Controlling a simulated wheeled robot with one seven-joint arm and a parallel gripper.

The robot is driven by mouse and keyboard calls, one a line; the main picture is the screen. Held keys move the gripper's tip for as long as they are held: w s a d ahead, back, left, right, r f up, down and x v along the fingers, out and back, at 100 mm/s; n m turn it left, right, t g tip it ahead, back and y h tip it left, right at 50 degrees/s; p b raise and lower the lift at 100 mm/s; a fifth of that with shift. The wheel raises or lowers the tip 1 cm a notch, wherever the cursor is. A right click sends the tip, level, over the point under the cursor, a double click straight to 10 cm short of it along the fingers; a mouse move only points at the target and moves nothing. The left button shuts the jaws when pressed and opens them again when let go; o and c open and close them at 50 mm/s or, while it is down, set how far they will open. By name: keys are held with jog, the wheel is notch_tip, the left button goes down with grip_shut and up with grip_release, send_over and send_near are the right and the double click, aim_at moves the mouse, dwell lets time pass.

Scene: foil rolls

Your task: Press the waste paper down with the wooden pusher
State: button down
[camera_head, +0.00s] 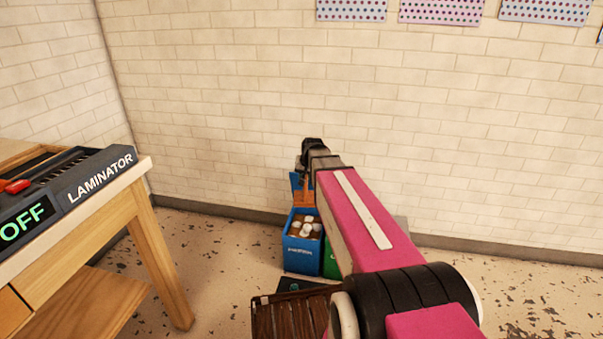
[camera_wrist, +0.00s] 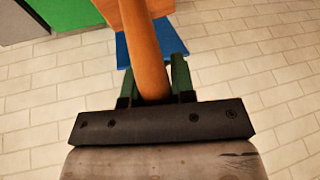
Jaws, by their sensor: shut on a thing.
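The wooden pusher is in my gripper (camera_wrist: 154,78); in the wrist view its round orange-brown handle (camera_wrist: 143,45) runs between the two green fingers. The pusher's wooden lower part (camera_head: 304,193) shows in the head view above the blue bin (camera_head: 301,259). My gripper is shut on the handle, and my pink arm reaches over to it from the lower right. The waste paper (camera_head: 304,228) shows as whitish crumpled balls inside the open blue bin, below the pusher. The pusher's wood appears just above the paper; whether they touch cannot be told.
A green bin (camera_head: 330,258) stands right of the blue one, mostly hidden by my arm. A dark slatted wooden thing (camera_head: 290,315) is in front. A wooden table (camera_head: 160,245) with a laminator (camera_head: 75,190) reading OFF stands left. A brick wall (camera_head: 230,110) is close behind.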

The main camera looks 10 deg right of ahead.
jog(key=w+f+m, duration=0.1)
jog(key=w+f, duration=0.3)
jog(key=f, duration=0.9)
jog(key=w+f+m+h, duration=0.1)
jog(key=w+f, duration=0.3)
jog(key=f, duration=0.9)
jog(key=shift+w+a, duration=0.15)
jog(key=shift+w, duration=0.1)
jog(key=shift+f, duration=0.1)
jog(key=c, duration=1.5)
grip_release()
grip_shut()
notch_tip(320, 180, down, 8)
dwell(0.6)
